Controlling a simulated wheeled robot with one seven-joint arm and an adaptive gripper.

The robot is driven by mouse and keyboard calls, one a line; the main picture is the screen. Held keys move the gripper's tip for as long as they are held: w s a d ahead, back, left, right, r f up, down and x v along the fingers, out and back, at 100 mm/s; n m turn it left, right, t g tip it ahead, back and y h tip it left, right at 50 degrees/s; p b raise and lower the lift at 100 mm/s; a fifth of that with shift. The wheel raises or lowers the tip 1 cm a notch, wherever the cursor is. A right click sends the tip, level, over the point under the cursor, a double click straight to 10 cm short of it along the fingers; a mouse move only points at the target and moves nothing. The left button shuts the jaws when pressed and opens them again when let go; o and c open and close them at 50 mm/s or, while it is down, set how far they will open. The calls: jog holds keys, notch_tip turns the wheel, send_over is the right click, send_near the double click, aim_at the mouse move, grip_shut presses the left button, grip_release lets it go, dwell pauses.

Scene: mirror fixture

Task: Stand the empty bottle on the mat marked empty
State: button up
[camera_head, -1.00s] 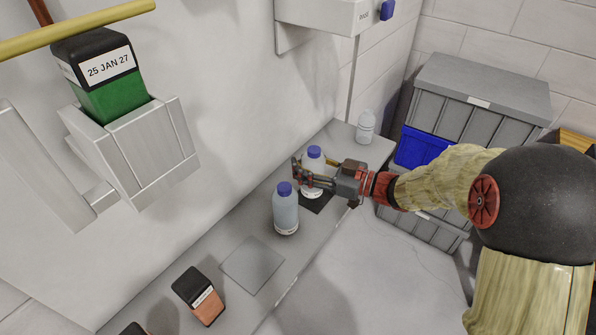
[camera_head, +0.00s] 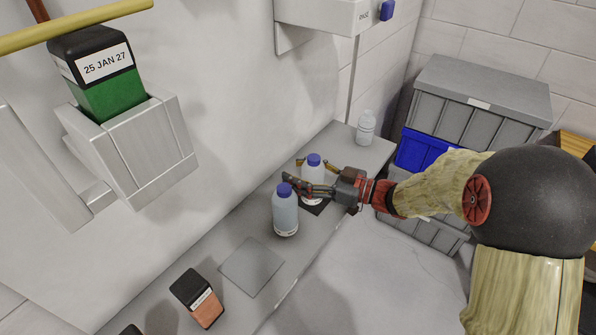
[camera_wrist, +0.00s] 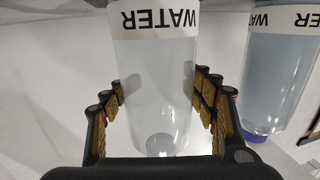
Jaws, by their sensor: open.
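A pale, clear blue-capped bottle (camera_head: 313,172) stands upright on the dark mat (camera_head: 322,209), between the spread fingers of my gripper (camera_head: 296,170). In the wrist view, the pale bottle (camera_wrist: 155,90) fills the gap between the open fingers, its WATER label upside down in the picture; its cap does not show there. A blue-tinted, blue-capped bottle (camera_head: 285,214) stands on the ledge just left of and nearer than my gripper; it also shows in the wrist view (camera_wrist: 280,80). A lighter grey mat (camera_head: 252,266) lies bare nearby. I cannot read any marking on either mat.
A small clear bottle (camera_head: 366,128) stands at the ledge's far end. Grey crates (camera_head: 480,95) and a blue bin (camera_head: 422,148) stand right. The white wall runs along the ledge's left side.

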dwell(0.3)
jog(key=shift+d+r, duration=0.1)
jog(key=shift+r, duration=0.1)
jog(key=p+v, duration=0.2)
jog(key=v, duration=1)
jog(key=shift+s+f, duration=0.1)
